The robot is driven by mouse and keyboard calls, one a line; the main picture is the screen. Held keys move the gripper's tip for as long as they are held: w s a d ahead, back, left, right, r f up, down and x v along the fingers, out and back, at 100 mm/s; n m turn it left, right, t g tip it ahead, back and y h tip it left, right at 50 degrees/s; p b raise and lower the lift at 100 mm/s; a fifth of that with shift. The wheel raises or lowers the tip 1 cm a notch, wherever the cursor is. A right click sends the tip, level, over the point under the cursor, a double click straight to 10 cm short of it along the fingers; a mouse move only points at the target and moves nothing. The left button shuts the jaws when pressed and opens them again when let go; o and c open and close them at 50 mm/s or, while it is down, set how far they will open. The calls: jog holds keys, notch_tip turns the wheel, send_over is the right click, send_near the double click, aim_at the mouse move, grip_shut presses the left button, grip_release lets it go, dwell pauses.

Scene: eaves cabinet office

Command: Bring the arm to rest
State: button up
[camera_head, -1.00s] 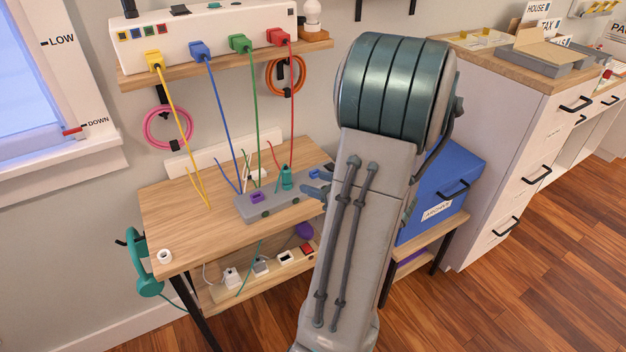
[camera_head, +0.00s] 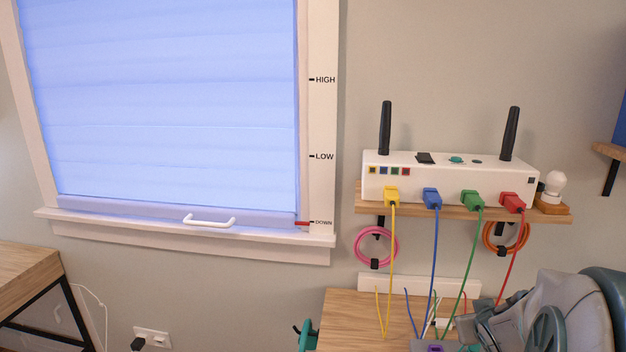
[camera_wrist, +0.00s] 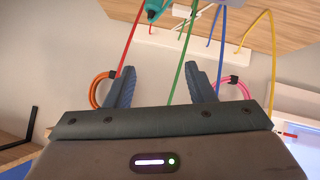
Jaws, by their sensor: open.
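My gripper (camera_wrist: 160,88) shows in the wrist view with its two blue-grey fingers well apart and nothing between them. The wrist view looks past the fingers at the wall, the hanging cables and a wooden surface at the top. In the head view, part of my arm (camera_head: 560,315) fills the lower right corner, in front of the small desk (camera_head: 345,315). The fingertips cannot be made out clearly there.
A white router (camera_head: 450,172) with yellow, blue, green and red plugs stands on a wall shelf (camera_head: 470,212). Its cables run down to the desk. Pink (camera_head: 362,245) and orange (camera_head: 488,238) coils hang below. A window blind (camera_head: 170,100) is at left, with a white handle (camera_head: 209,221).

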jog(key=s+a+r+g+y+p, duration=0.2)
jog(key=s+a, duration=0.4)
jog(key=a, duration=0.5)
jog(key=s+a+r+g+y+p, duration=0.2)
jog(key=s+a, duration=0.5)
jog(key=a, duration=0.5)
jog(key=shift+s+r+n+g+y, duration=0.35)
jog(key=shift+r+g, duration=0.4)
jog(key=shift+g, duration=0.45)
